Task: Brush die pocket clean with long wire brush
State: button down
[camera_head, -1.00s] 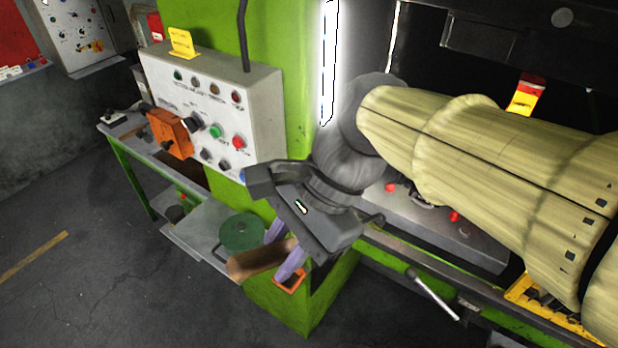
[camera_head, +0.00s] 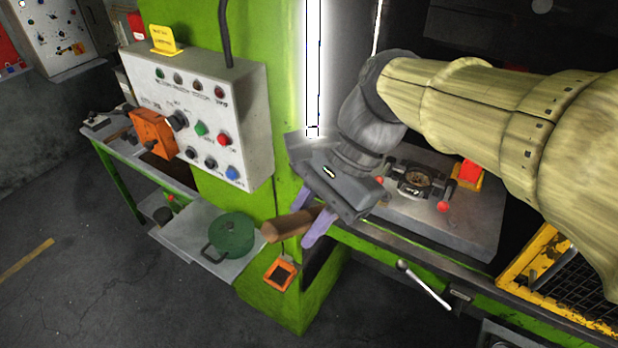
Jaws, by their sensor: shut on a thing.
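My gripper (camera_head: 310,220) is near the middle of the head view, with its purple fingers shut on a brown wooden handle (camera_head: 288,226), which I take to be the brush's. No bristles show; the rest of the tool is hidden behind my gripper and wrist. The die block (camera_head: 470,225) lies to the right of my gripper, a grey slab on the press bed. The round die pocket (camera_head: 414,180) on it has a dark rim and a brownish inside. My gripper is apart from the pocket, to its left and nearer the front edge.
Red knobs (camera_head: 443,207) flank the pocket. A control panel (camera_head: 205,115) stands left on the green press column (camera_head: 290,90). A green lidded pot (camera_head: 232,235) sits on a low shelf (camera_head: 195,225). A yellow mesh guard (camera_head: 560,270) is at right.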

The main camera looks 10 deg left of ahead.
jog(key=w+d, duration=0.2)
jog(key=w, duration=0.1)
jog(key=w+d+f, duration=0.1)
jog(key=w+d, duration=0.1)
jog(key=w, duration=0.2)
jog(key=w+d, duration=0.2)
jog(key=w, duration=0.2)
jog(key=shift+d+f, duration=0.3)
jog(key=shift+d, duration=0.05)
jog(key=shift+w+d+f+p, duration=0.35)
jog(key=shift+w+d, duration=0.2)
jog(key=shift+w, duration=0.35)
jog(key=shift+w+d+f+p, duration=0.2)
jog(key=shift+w+d+f, duration=0.35)
jog(key=shift+w, duration=0.4)
jog(key=shift+w+d+f+p, duration=0.35)
jog(key=shift+w+d, duration=0.25)
jog(key=shift+w, duration=0.3)
jog(key=shift+s+f, duration=0.1)
jog(key=shift+f, duration=1.1)
dwell(1.3)
jog(key=shift+r, duration=0.15)
jog(key=shift+w+d+p, duration=0.15)
jog(key=shift+w+p, duration=0.25)
jog(key=shift+p, duration=0.1)
jog(key=shift+s, duration=0.15)
jog(key=shift+s+a, duration=0.3)
jog(key=shift+s, duration=0.25)
